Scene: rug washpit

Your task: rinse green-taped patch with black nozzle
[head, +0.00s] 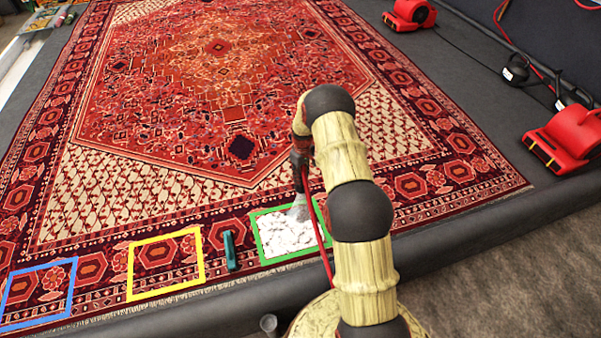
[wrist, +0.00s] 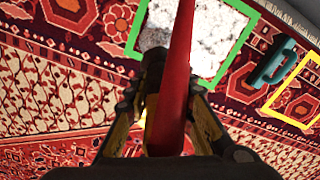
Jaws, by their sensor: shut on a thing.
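The green-taped patch (head: 264,256) is a green square outline on the rug's near border, filled with white foam (head: 283,238). Both also show in the wrist view, the foam (wrist: 212,35) inside the green tape (wrist: 134,32). My gripper (head: 300,158) is above the far right part of the patch, pointing down. It is shut on the black nozzle (wrist: 154,64), which has a red hose (wrist: 178,75). A pale, spray-like cone (head: 299,209) shows below the nozzle, over the foam. My arm hides part of the patch's right side.
A green brush-like block (head: 231,251) lies on the rug (head: 150,195) between the green and yellow squares. A yellow-taped square (head: 131,270) and a blue-taped square (head: 73,285) are farther left. Red blowers (head: 568,138) (head: 410,14) and cables stand at the right.

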